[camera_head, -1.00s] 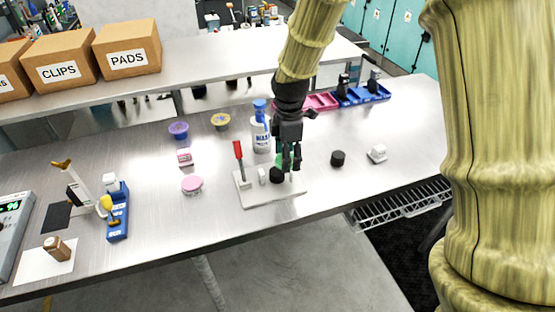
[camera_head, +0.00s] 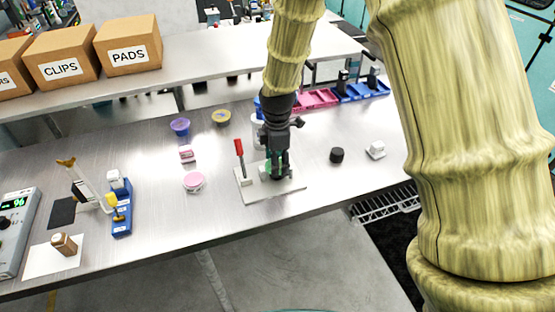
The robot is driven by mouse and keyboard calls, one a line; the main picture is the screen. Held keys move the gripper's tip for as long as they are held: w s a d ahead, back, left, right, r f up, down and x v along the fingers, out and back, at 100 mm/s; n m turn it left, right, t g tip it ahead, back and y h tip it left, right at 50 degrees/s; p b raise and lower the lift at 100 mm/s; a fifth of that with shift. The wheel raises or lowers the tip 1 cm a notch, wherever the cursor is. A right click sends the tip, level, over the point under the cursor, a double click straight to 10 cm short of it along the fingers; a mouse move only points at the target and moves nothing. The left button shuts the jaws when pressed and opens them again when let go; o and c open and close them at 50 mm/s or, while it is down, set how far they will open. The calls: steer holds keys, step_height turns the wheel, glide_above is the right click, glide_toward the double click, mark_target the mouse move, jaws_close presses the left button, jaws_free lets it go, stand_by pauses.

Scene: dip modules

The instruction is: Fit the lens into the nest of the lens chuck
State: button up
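The lens chuck appears to be the pale base plate (camera_head: 258,194) on the bench, with an upright red handle (camera_head: 239,146) at its left end and small blocks on top. My gripper (camera_head: 276,174) points down over the right half of this plate, with its fingertips close to the parts there. Small green patches show at the fingers, but I cannot tell whether they are a held piece or part of the gripper. The dark part seen on the plate is now mostly hidden by the gripper. I cannot make out the lens or the nest.
A black round piece (camera_head: 337,155) and a white piece (camera_head: 376,150) stand right of the plate. A pink-lidded tub (camera_head: 194,182) is left of it. The white bottle behind is mostly covered by my arm. A blue fixture (camera_head: 121,211) stands further left.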

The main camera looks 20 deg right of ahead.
steer(key=shift+f, duration=0.15)
steer(key=o, duration=0.9)
steer(key=shift+c, duration=0.2)
step_height(320, 180, up, 12)
steer(key=b, duration=0.3)
steer(key=shift+r, duration=0.2)
